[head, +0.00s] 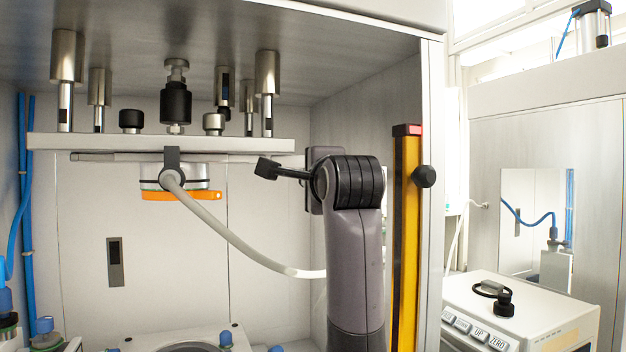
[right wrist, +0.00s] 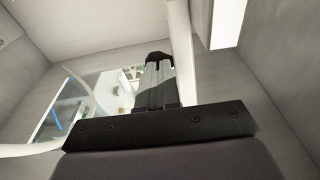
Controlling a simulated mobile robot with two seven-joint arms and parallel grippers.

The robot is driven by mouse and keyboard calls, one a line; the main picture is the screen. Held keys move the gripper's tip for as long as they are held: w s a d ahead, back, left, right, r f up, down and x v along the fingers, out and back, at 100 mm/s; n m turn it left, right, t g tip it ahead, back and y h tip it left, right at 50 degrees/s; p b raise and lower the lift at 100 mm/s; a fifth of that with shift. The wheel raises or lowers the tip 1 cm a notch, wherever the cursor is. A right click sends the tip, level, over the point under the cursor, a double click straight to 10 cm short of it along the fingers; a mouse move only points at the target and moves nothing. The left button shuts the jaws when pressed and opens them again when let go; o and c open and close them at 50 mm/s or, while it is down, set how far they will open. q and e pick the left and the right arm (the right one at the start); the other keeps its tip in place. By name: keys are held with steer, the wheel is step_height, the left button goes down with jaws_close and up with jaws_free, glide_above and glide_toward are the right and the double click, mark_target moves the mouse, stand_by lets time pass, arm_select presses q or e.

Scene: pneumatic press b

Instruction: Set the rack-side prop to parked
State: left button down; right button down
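A yellow upright bar (head: 408,230) with a red and black top stands at the front right edge of the press opening in the head view. It looks like a prop; I cannot tell whether it is the rack-side one. A round black knob (head: 425,176) sits just right of it on the frame edge. My right gripper (head: 268,168) points left inside the press, under the moving plate and apart from the bar. In the right wrist view its fingers (right wrist: 158,72) lie together with nothing visible between them. My left gripper is not in view.
The pale moving plate (head: 90,143) hangs above, with an orange-rimmed round part (head: 180,195) and a grey hose (head: 235,241) below it. A control box (head: 520,315) with buttons stands outside at right. The space left of my right arm is partly open.

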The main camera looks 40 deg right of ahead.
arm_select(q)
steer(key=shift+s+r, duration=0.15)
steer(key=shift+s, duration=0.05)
arm_select(e)
steer(key=shift+w+d+r, duration=0.1)
steer(key=shift+w+r, duration=0.1)
steer(key=shift+r, duration=0.1)
